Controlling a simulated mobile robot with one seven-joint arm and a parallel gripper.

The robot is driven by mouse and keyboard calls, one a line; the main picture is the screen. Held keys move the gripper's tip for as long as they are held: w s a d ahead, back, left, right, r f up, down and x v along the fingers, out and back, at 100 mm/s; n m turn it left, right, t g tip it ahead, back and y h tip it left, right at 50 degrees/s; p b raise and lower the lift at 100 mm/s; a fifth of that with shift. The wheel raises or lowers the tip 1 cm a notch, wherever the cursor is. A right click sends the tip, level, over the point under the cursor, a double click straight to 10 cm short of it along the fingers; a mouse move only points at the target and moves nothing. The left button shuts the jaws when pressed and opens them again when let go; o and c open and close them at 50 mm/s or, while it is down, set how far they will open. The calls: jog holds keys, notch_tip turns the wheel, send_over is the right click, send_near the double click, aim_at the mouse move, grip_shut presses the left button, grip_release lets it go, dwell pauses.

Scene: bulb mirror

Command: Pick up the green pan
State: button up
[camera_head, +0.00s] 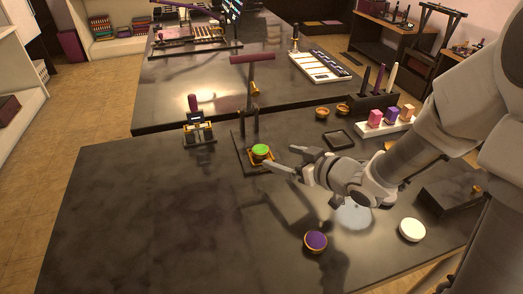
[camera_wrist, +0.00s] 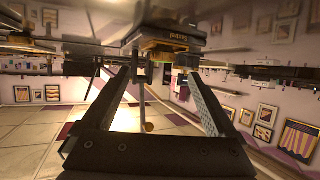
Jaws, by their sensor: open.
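The green pan (camera_head: 260,149), a small round dish with a bright green top and a gold-brown rim, sits on a dark stand (camera_head: 246,167) with a gold-edged base near the middle of the table. My gripper (camera_head: 280,158) is open, its fingers pointing left, just to the right of the pan. In the wrist view my gripper (camera_wrist: 160,72) shows its two fingers apart. A dark and gold piece with lettering (camera_wrist: 168,42) lies beyond their tips, with a small green patch below it. I cannot tell whether the fingers touch the pan.
A purple T-shaped press handle (camera_head: 252,59) rises behind the stand. A small device with a purple knob (camera_head: 196,123) stands to the left. A purple pan (camera_head: 316,240) and a white disc (camera_head: 412,230) lie at the front right. The table's front left is clear.

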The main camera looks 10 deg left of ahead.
aim_at(262, 150)
jog(key=x, duration=0.2)
jog(key=shift+w+a+f+b, duration=0.15)
jog(key=shift+w+a+b, duration=0.1)
jog(key=shift+b, duration=0.05)
jog(key=b+x, duration=0.1)
jog(key=x, duration=0.1)
jog(key=b+x, duration=0.1)
jog(key=x, duration=0.1)
jog(key=shift+s+a, duration=0.1)
jog(key=shift+a, duration=0.25)
jog(key=shift+w+a+f, duration=0.1)
jog(key=shift+w+a, duration=0.2)
grip_shut()
